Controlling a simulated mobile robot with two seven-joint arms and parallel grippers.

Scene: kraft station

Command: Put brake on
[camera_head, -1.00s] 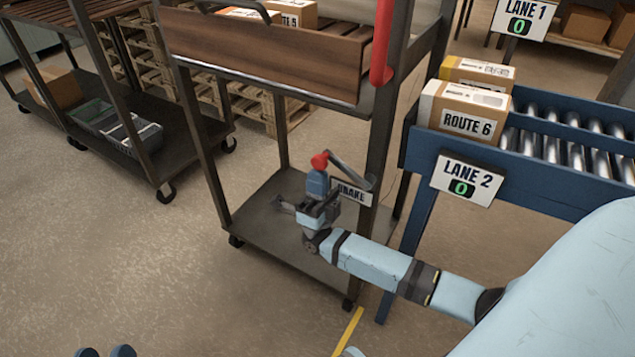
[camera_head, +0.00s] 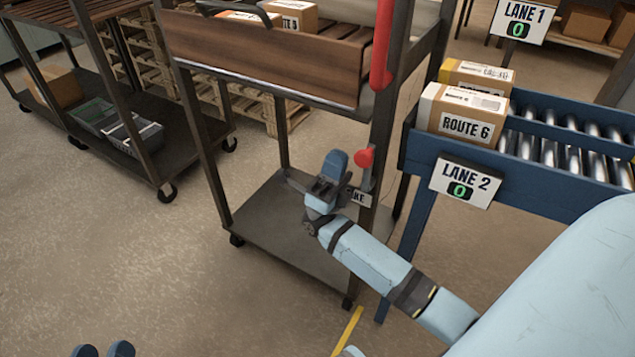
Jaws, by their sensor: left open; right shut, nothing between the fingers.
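The brake lever (camera_head: 368,178) is on the cart's front right post, with a red knob (camera_head: 364,158) at its end. The lever stands roughly upright close to the post. The brake label (camera_head: 360,198) below it is partly hidden by my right gripper. My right gripper (camera_head: 336,160) is shut and empty, just left of the knob; I cannot tell whether it touches the lever. My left gripper (camera_head: 103,351) shows only as two blue fingertips, apart, at the bottom left edge, away from the cart.
The cart has a lower shelf (camera_head: 262,222) and a wooden upper bin (camera_head: 265,58) with a red upright handle (camera_head: 382,45). A blue roller conveyor (camera_head: 540,190) with boxes, including a Route 6 box (camera_head: 462,115), stands close on the right. Open floor lies at left.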

